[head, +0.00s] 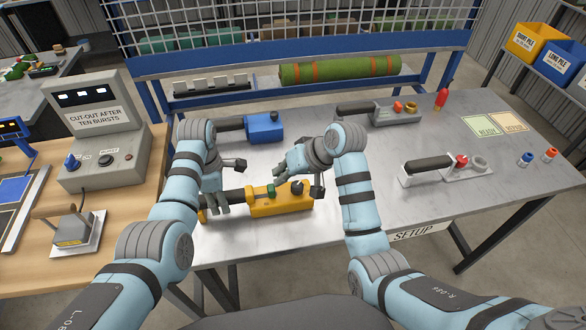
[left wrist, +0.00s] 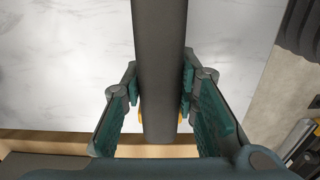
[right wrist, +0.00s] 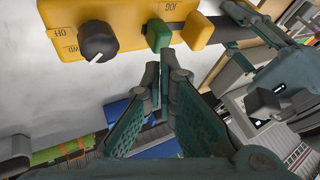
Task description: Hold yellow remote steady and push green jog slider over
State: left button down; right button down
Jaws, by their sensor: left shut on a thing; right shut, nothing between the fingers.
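The yellow remote (head: 280,206) lies on the grey table, with a dark handle at its left end. My left gripper (head: 217,202) is shut on that handle. In the left wrist view the dark handle (left wrist: 160,60) runs between both fingers. The green jog slider (head: 271,189) sits on the remote; in the right wrist view the slider (right wrist: 158,35) stands beside the JOG label, between a dark knob (right wrist: 98,41) and a raised yellow end. My right gripper (head: 279,170) is shut and empty on the remote's far side. Its fingertips (right wrist: 162,75) are close to the slider, with a visible gap.
A blue remote (head: 264,127) lies behind on the table. A grey remote (head: 395,111) and a white-based one (head: 450,172) lie to the right. A green roll (head: 340,69) rests behind the table. A cut-out box (head: 95,130) stands on the left bench.

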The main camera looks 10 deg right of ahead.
jog(key=v, duration=0.6)
jog(key=shift+f, duration=0.1)
pick_arm(q)
jog(key=c, duration=1.2)
grip_release()
jog(key=shift+w, duration=0.1)
jog(key=shift+f, duration=0.1)
pick_arm(e)
jog(key=shift+w+f, duration=0.1)
